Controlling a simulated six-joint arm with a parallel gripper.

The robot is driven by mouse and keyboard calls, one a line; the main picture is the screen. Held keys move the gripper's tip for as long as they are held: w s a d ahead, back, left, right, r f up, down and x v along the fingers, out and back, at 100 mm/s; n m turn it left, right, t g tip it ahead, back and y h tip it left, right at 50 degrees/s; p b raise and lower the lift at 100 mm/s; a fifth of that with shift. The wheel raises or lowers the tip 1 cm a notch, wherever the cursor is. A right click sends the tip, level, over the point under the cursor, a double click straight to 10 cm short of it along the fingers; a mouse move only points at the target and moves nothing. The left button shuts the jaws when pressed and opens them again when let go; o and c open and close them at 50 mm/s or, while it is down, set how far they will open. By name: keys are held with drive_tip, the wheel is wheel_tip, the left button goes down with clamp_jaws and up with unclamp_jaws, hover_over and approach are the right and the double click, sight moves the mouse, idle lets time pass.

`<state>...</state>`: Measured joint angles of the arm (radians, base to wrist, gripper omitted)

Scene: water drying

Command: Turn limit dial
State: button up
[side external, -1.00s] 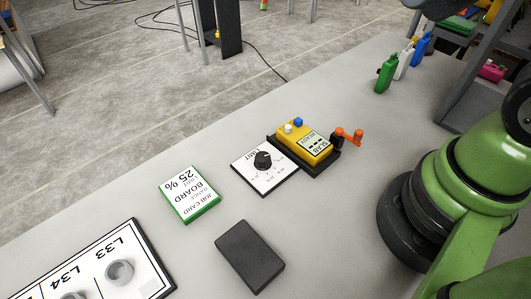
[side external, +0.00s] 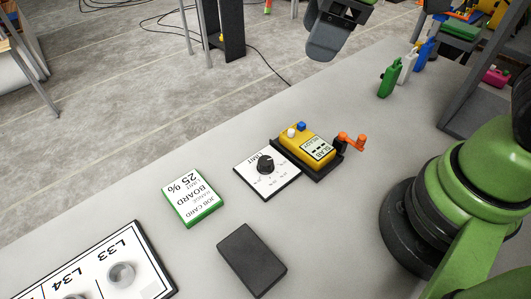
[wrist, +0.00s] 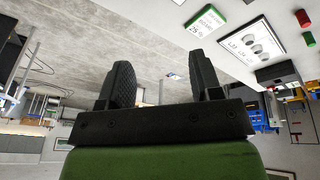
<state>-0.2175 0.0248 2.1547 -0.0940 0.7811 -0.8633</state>
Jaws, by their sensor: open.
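The limit dial is a black round knob (side external: 265,166) on a white plate marked LIMIT (side external: 283,183), with small scale marks around it. A green-edged job card (side external: 193,198) reading "BOARD" and "LIMIT 25 %" lies to its left; it also shows in the wrist view (wrist: 207,20). My gripper (side external: 326,48) is at the top of the side view, well beyond the dial and apart from it. In the wrist view its two black fingers (wrist: 162,78) stand wide apart with nothing between them. I cannot make out the dial in the wrist view.
A yellow unit (side external: 306,145) with an orange-handled crank (side external: 350,143) adjoins the dial plate. A dark block (side external: 251,260) lies in front. A white L33/L34 board (side external: 100,268) is at lower left. Several bottles (side external: 405,65) stand at upper right. The table around the dial's front is clear.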

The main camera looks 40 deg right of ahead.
drive_tip(key=w+a+f+n+g, duration=0.1)
drive_tip(key=w+a+f+n, duration=0.2)
drive_tip(key=f+n, duration=0.3)
drive_tip(key=n+g+h, duration=0.1)
drive_tip(key=n+g, duration=0.1)
drive_tip(key=n, duration=0.4)
approach(266, 160)
drive_tip(key=f, duration=0.9)
drive_tip(key=shift+a+f, duration=0.2)
drive_tip(key=c, duration=0.9)
drive_tip(key=shift+c, duration=0.2)
